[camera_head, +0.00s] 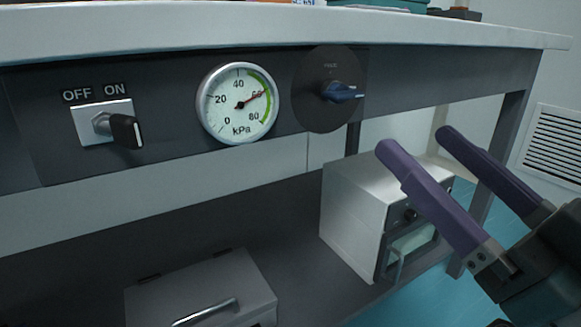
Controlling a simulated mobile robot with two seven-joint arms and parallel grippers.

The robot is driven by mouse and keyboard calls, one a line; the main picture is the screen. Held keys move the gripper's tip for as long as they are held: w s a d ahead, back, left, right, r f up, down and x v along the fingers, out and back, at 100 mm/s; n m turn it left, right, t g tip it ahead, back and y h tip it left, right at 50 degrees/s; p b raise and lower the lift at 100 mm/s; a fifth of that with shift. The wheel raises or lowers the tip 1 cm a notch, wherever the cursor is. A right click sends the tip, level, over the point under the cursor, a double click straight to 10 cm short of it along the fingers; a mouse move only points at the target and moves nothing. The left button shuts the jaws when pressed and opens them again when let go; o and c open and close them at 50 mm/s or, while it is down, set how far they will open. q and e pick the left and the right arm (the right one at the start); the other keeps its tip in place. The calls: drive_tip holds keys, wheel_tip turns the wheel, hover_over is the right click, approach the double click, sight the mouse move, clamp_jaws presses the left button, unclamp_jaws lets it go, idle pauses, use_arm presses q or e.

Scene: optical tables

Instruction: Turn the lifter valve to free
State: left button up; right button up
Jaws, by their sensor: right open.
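The valve's blue handle (341,92) sits on a dark round plate (318,112) at the right of the table's front panel. The small lettering on the plate is too blurred to read fully. My right gripper (412,138) is open, with two purple fingers, below and to the right of the handle. It appears empty, and no contact with the handle shows. My left gripper is not in view.
A kPa gauge (238,103) reads about 60, left of the valve. An OFF/ON switch (125,130) is at the far left. The white tabletop (240,25) overhangs above. A metal box (350,205) stands below, behind my fingers.

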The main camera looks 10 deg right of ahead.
sight(343, 95)
use_arm(q)
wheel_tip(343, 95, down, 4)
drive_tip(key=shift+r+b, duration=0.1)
drive_tip(key=shift+b, duration=1.1)
use_arm(e)
drive_tip(key=shift+y, duration=0.4)
drive_tip(key=x, duration=0.3)
drive_tip(key=f+x, duration=0.1)
drive_tip(key=x, duration=0.5)
drive_tip(key=shift+w+a+f, duration=0.2)
drive_tip(key=shift+w+a, duration=0.2)
drive_tip(key=shift+a, duration=0.05)
drive_tip(key=c, duration=0.5)
drive_tip(key=shift+n, duration=0.3)
clamp_jaws()
